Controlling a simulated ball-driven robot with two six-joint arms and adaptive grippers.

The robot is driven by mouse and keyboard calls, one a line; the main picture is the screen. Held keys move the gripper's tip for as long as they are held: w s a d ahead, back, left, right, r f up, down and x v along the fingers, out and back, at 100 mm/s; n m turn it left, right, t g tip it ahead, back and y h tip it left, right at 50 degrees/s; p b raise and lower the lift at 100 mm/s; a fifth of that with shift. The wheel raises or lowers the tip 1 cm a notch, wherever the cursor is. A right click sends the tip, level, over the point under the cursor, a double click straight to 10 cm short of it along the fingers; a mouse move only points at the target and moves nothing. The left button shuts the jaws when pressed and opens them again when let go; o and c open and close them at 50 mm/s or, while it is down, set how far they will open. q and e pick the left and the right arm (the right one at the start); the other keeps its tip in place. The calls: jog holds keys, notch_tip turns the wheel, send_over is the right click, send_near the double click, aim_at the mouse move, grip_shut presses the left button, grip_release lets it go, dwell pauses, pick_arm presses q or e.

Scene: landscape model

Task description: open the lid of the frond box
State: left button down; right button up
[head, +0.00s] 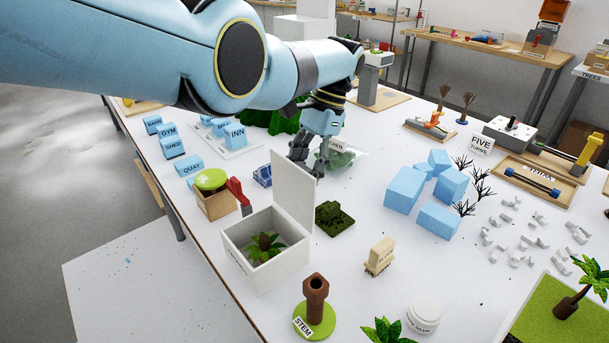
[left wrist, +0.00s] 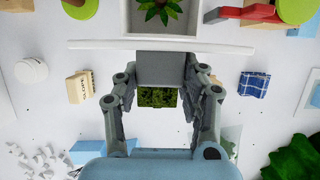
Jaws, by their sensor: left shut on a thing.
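The frond box (head: 285,266) is an open white box with a green frond (head: 263,246) inside; the frond also shows in the left wrist view (left wrist: 160,10). Its white lid (head: 293,190) stands roughly upright at the box's far side. In the left wrist view the lid (left wrist: 100,44) is seen nearly edge-on. My left gripper (head: 307,164) is behind the lid's upper part, its fingertips partly hidden. In the left wrist view its fingers (left wrist: 160,80) are shut on a grey tab (left wrist: 160,67) next to the lid. My right gripper is not in view.
A green moss block (head: 333,218) lies right of the lid. A green-topped box (head: 212,185) with a red-handled piece (head: 238,194) stands left of the frond box. A brown stem (head: 315,298) and beige block (head: 380,256) are in front. Blue blocks (head: 403,190) stand right.

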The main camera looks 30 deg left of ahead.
pick_arm(q)
jog(key=shift+d+f+b, duration=0.2)
jog(key=shift+f+b, duration=0.1)
jog(key=shift+f, duration=0.05)
dwell(0.3)
jog(key=c, duration=1)
grip_release()
jog(key=shift+c, duration=0.2)
jog(key=o, duration=0.3)
jog(key=shift+w+r, duration=0.1)
jog(key=shift+o, duration=0.2)
jog(key=shift+a+r, duration=0.1)
